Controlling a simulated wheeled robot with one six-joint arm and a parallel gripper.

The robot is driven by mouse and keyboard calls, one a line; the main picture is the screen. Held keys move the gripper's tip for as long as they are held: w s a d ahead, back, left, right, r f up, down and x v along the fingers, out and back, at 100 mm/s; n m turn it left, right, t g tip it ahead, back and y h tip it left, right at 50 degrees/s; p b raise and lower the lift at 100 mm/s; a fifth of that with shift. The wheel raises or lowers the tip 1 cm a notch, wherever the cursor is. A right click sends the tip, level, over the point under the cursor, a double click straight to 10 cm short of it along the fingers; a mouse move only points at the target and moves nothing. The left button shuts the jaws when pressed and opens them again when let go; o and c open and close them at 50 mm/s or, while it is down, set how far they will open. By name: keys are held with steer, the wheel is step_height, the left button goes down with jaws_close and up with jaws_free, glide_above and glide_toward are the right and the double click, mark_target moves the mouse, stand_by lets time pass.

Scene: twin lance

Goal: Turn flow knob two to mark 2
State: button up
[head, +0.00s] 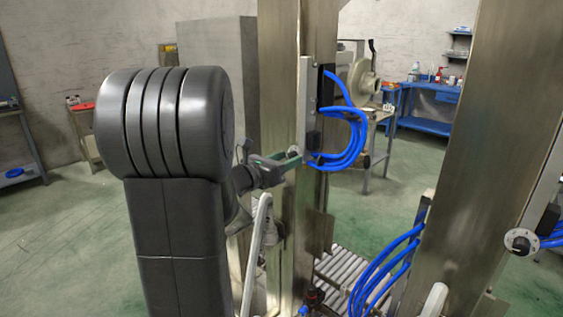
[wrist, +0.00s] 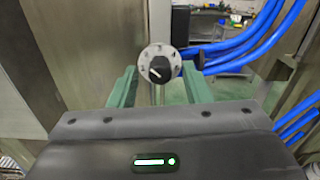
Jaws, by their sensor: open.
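A round black knob (wrist: 161,69) on a pale dial plate with marks sits straight ahead in the wrist view. In the head view my gripper (head: 288,158) reaches the steel post beside this knob, which is mostly hidden there. A second knob with a pale dial (head: 521,241) is at the right edge. I cannot tell any knob's number.
Blue hoses (head: 345,125) loop out just right of the near knob. Steel posts (head: 480,150) stand at the middle and right. A roller conveyor (head: 345,272) lies low between them. A blue workbench (head: 425,125) is far behind.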

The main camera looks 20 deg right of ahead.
steer(key=b+v, duration=0.2)
steer(key=v, duration=1.2)
steer(key=shift+w+d, duration=0.1)
steer(key=shift+d, duration=0.05)
steer(key=p+x, duration=0.2)
steer(key=x, duration=1.1)
steer(key=shift+w+d, duration=0.15)
steer(key=shift+d, duration=0.15)
